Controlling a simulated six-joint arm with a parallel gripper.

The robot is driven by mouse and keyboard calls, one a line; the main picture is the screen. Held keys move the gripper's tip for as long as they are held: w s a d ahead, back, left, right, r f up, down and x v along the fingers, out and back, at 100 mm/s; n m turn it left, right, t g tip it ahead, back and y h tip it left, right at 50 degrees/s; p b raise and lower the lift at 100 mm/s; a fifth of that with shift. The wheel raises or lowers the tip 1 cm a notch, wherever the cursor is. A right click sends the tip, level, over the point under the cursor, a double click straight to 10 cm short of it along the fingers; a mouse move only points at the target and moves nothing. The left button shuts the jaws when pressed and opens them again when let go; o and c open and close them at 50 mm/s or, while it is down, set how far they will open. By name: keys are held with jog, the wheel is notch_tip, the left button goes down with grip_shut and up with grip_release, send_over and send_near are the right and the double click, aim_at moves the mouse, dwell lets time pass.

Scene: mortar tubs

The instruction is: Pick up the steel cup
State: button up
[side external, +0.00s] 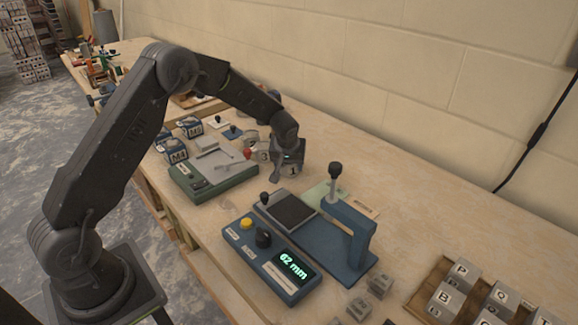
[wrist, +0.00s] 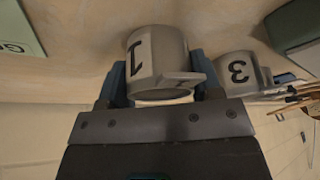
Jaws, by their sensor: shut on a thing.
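A grey steel cup marked 1 (wrist: 150,55) sits between the two blue fingers of my gripper (wrist: 158,75) in the wrist view. The fingers press its sides, and its open rim faces the gripper body. In the side view the same cup (side external: 292,171) shows at the end of my gripper (side external: 287,160), partly covered by it. I cannot tell whether its base touches the bench. A second grey cup marked 3 (wrist: 237,72) stands just beside it, apart from the fingers; it also shows in the side view (side external: 264,156).
A green scale-like box (side external: 213,175) stands left of the cup. Lettered blocks in a wooden tray (side external: 410,300) lie at right.

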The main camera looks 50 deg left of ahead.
jog(key=shift+r, duration=0.55)
jog(key=r, duration=0.3)
jog(key=shift+s+a+r, duration=0.3)
jog(key=shift+a+r, duration=0.05)
jog(key=shift+a, duration=0.05)
jog(key=s+a+r, duration=0.6)
jog(key=s+a, duration=0.1)
jog(key=a, duration=0.1)
jog(key=s+d+r+m+t+h, duration=0.1)
jog(key=s+d+r+m+h, duration=0.15)
jog(key=s+d+m, duration=0.75)
jog(key=w+d+f+n, duration=0.1)
jog(key=w+d+f, duration=0.1)
jog(key=d, duration=0.2)
jog(key=w+d+f+n, duration=0.1)
jog(key=d+f, duration=0.1)
jog(key=d, duration=0.2)
jog(key=w+d+f+n, duration=0.1)
jog(key=w+d+f, duration=0.1)
jog(key=d, duration=0.2)
jog(key=shift+w+f, duration=0.25)
jog(key=shift+w, duration=0.1)
jog(key=shift+d+f, duration=0.15)
jog(key=shift+d, duration=0.1)
jog(key=shift+w+f, duration=0.1)
jog(key=shift+f, duration=1.9)
